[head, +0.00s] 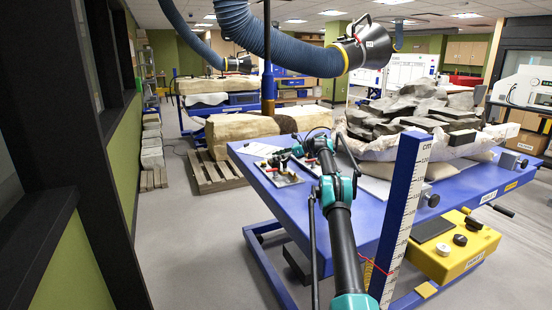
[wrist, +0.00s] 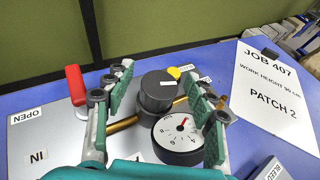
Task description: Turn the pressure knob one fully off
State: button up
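In the wrist view a black round knob (wrist: 158,88) stands on a metal panel (wrist: 40,140), with brass pipe beside it. My gripper (wrist: 160,80) is open. Its two green-padded fingers are to the left and right of the knob in the picture, with a gap showing on each side; I cannot tell their height relative to it. A white-faced gauge (wrist: 178,136) with a red needle is just in front of the knob. In the head view my gripper (head: 281,158) is over the panel (head: 277,177) on the blue table; the knob is not clear there.
A red lever (wrist: 75,86) stands left of the knob, near an "OPEN" label. A JOB 407 sheet (wrist: 275,92) lies at the right. The blue table (head: 375,212) also bears a large rock pile (head: 425,108). A measuring post (head: 402,215) stands right of my arm.

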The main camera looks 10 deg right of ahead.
jog(key=v, duration=1.2)
jog(key=shift+r, duration=0.1)
jog(key=shift+s+d+r+m+t+h, duration=0.5)
jog(key=shift+s+d+r+m+t, duration=0.45)
jog(key=shift+s+d, duration=1)
jog(key=x, duration=1.7)
jog(key=shift+w+a+f, duration=0.15)
jog(key=shift+a, duration=0.05)
